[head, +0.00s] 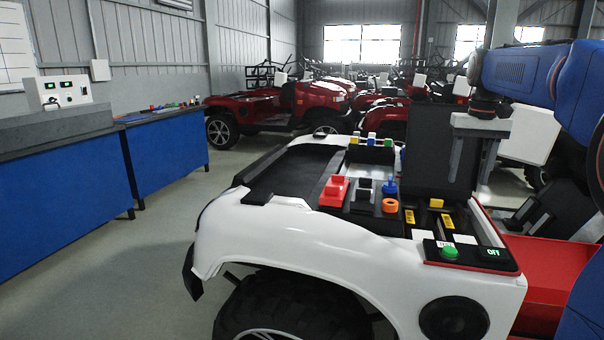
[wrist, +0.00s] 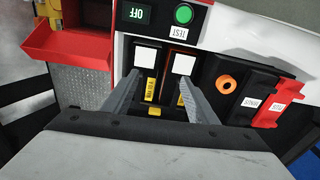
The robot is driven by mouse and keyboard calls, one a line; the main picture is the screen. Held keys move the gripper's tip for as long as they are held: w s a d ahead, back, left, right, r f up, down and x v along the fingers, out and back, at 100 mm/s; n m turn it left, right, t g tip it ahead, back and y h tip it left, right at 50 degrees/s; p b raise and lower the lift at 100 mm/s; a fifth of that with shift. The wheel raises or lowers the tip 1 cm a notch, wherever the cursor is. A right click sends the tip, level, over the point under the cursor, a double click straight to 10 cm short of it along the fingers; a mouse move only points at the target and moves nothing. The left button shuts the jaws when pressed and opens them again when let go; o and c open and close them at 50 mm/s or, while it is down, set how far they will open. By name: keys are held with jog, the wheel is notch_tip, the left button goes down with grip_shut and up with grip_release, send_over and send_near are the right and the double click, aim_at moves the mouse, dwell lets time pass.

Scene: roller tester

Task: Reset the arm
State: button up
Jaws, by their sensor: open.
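My arm (head: 517,75) is blue and grey and reaches in from the right in the head view. My gripper (head: 470,172) hangs pointing down above the white vehicle's front panel. Its two grey fingers are apart with nothing held between them. In the wrist view my gripper (wrist: 157,92) is open over two dark slots with yellow labels and white squares (wrist: 145,56). A green button (wrist: 183,14) marked TEST and an OFF display (wrist: 133,13) lie beyond the fingertips.
The white vehicle (head: 290,235) carries a red block (head: 334,190), a blue knob (head: 389,188) and an orange ring (head: 390,205). A red tray (head: 545,262) is at the right. Blue benches (head: 60,205) stand left; red vehicles (head: 275,105) are behind. The floor between is clear.

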jog(key=s+a+f+n+t, duration=0.1)
jog(key=s+a+f, duration=0.3)
jog(key=s+f, duration=0.3)
jog(key=s+a+f+n+t, duration=0.1)
jog(key=s+a+f, duration=0.4)
jog(key=s, duration=0.9)
jog(key=s+a+f+t, duration=0.2)
jog(key=s+a+f, duration=0.3)
jog(key=s+f, duration=0.5)
jog(key=shift+s+f+n, duration=0.2)
jog(key=shift+s+n, duration=0.2)
jog(key=shift+s, duration=0.25)
